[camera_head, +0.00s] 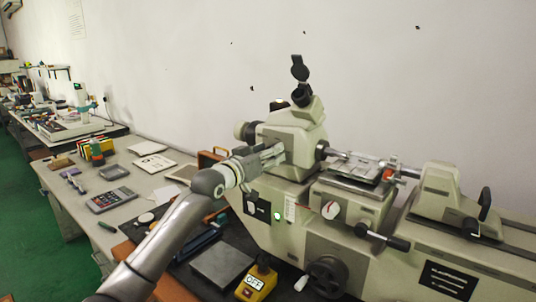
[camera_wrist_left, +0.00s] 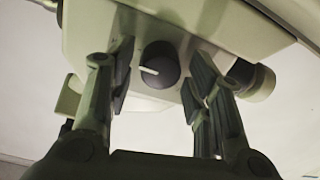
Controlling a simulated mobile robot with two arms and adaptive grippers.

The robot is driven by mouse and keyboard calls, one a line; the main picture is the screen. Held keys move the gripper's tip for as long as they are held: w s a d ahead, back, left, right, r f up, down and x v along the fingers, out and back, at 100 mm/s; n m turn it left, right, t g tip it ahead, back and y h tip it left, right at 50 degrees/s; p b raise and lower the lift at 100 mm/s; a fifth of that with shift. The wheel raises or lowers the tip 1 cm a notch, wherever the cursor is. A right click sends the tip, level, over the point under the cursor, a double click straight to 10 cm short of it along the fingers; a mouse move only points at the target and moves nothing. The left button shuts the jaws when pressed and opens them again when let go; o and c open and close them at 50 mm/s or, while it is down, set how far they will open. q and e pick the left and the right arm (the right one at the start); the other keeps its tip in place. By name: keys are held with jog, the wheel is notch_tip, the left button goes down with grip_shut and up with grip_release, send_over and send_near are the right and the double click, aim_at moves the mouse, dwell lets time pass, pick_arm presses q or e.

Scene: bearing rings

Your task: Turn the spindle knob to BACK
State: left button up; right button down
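The spindle knob (camera_wrist_left: 160,65) is a round black knob with a white pointer line, on the pale front face of the machine headstock (camera_wrist_left: 195,30). In the left wrist view its pointer lies nearly level, toward the left of the picture. My left gripper (camera_wrist_left: 160,82) is open, with one finger on each side of the knob and gaps visible between. In the head view my left gripper (camera_head: 278,153) is at the front of the headstock (camera_head: 300,128) and hides the knob. No BACK label is readable. My right gripper is not in view.
A black cylinder (camera_wrist_left: 252,80) sticks out beside the headstock. A yellow box marked OFF (camera_head: 257,283) stands below, near a grey plate (camera_head: 221,262). A lit green lamp (camera_head: 277,216) and red-marked dial (camera_head: 330,210) are on the machine. A calculator (camera_head: 111,199) lies on the left bench.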

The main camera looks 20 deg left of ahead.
pick_arm(q)
jog(key=c, duration=0.7)
jog(key=shift+r+n+p, duration=0.15)
jog(key=shift+n+p, duration=0.65)
jog(key=shift+p, duration=0.1)
jog(key=shift+c, duration=0.2)
jog(key=n+p, duration=0.3)
jog(key=shift+r, duration=0.1)
jog(key=n+p, duration=0.5)
jog(key=n, duration=0.1)
jog(key=shift+n+g, duration=0.3)
jog(key=n+p, duration=0.3)
jog(key=n, duration=0.1)
jog(key=shift+a+f+n+p, duration=0.1)
jog(key=shift+f+n+p, duration=0.1)
jog(key=shift+n+p, duration=0.8)
jog(key=shift+n, duration=0.3)
jog(key=o, duration=1)
jog(key=shift+f, duration=0.1)
